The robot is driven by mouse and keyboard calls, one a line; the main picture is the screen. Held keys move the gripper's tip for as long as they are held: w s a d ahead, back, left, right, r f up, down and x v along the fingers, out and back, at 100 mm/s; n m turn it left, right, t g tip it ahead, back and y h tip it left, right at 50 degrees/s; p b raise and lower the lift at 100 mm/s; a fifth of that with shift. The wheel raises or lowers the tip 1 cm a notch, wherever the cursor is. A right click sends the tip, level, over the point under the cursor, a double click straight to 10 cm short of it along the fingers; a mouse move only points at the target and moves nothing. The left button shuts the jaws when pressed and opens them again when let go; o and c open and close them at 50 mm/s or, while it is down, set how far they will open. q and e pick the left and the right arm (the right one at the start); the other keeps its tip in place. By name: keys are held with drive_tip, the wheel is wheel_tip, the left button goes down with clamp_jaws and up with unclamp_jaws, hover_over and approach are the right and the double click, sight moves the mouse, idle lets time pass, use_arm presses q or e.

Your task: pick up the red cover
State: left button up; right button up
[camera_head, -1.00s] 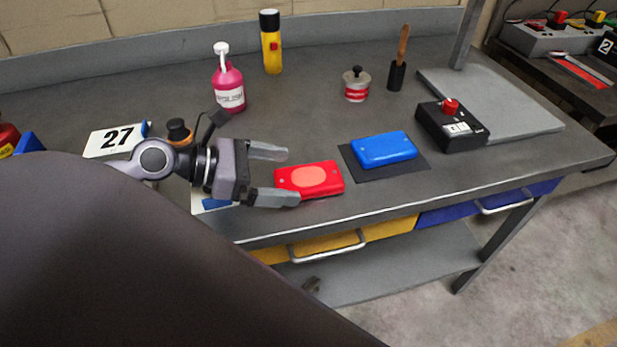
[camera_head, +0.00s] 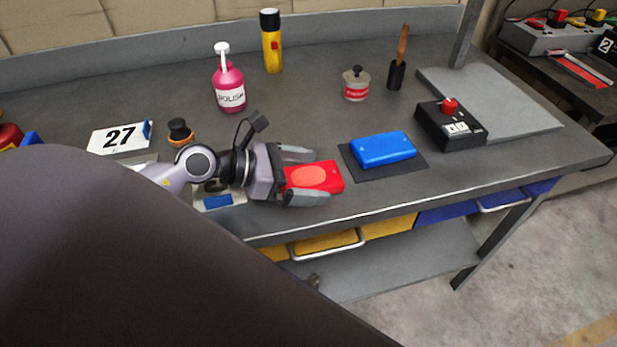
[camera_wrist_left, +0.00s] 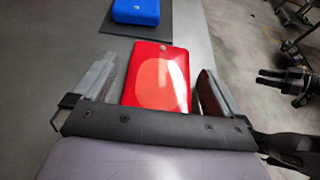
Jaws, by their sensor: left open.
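The red cover (camera_head: 318,176), with a lighter orange-red oval on top, lies flat on the grey bench near its front edge. My left gripper (camera_head: 318,176) is open, with one finger on the far side of the cover and one on the near side. In the left wrist view, the red cover (camera_wrist_left: 159,75) lies between the two spread fingers of my left gripper (camera_wrist_left: 155,85), with a visible gap at the left finger. The gripper hides the cover's near end.
A blue cover (camera_head: 383,149) lies on a dark mat (camera_head: 415,168) to the right. A black box with a red knob (camera_head: 450,124) stands farther right. A pink polish bottle (camera_head: 229,85), yellow flashlight (camera_head: 272,45) and small tin (camera_head: 356,84) stand behind. Yellow drawers (camera_head: 325,240) are below.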

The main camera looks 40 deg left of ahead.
use_arm(q)
drive_tip(key=shift+c, duration=0.3)
drive_tip(key=c, duration=1)
drive_tip(key=shift+r, duration=0.15)
